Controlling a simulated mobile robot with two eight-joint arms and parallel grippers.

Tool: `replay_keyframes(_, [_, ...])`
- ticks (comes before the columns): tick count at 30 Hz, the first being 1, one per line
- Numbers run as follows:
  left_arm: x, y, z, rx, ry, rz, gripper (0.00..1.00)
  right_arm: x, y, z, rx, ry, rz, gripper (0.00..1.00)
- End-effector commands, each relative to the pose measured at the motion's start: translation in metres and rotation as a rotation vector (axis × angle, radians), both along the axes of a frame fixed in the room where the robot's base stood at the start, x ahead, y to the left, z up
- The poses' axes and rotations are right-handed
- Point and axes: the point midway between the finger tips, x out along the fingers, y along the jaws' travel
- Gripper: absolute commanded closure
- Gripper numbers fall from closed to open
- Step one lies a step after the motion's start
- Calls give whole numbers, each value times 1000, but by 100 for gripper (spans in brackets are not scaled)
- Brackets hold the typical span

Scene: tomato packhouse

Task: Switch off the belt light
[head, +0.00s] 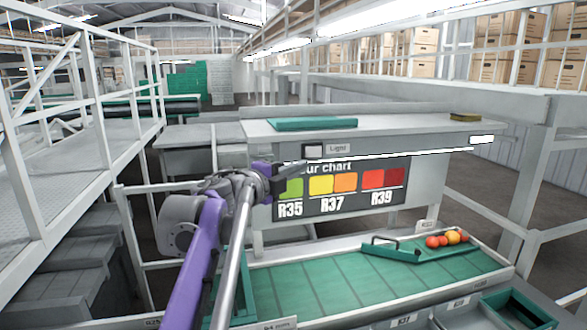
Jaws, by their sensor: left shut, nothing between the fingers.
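The light switch (313,151) is a small pale square on the front edge of the grey shelf, beside a label reading "Light" (340,149). A bright light strip (400,156) runs along under the shelf and is lit. My left gripper (291,172) is shut and empty, just below and left of the switch, in front of the colour chart's upper left corner. I cannot tell whether it touches anything. My right gripper is not in view.
The colour chart (345,206) hangs under the shelf (400,124). White railings (95,110) stand at left.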

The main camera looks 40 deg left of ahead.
Motion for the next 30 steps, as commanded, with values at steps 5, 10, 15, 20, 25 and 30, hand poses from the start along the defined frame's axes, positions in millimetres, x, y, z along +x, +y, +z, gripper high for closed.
replay_keyframes(5, [41,-5,1,-1,0,-4,100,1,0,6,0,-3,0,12])
replay_keyframes(10, [71,0,2,-1,-1,1,100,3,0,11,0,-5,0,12])
replay_keyframes(15, [86,13,1,0,-1,1,100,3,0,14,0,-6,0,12])
replay_keyframes(20, [92,19,1,0,0,0,100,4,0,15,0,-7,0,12])
replay_keyframes(25, [93,19,0,-1,0,0,100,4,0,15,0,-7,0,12])
replay_keyframes(30, [93,19,0,-1,0,1,100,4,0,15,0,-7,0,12])
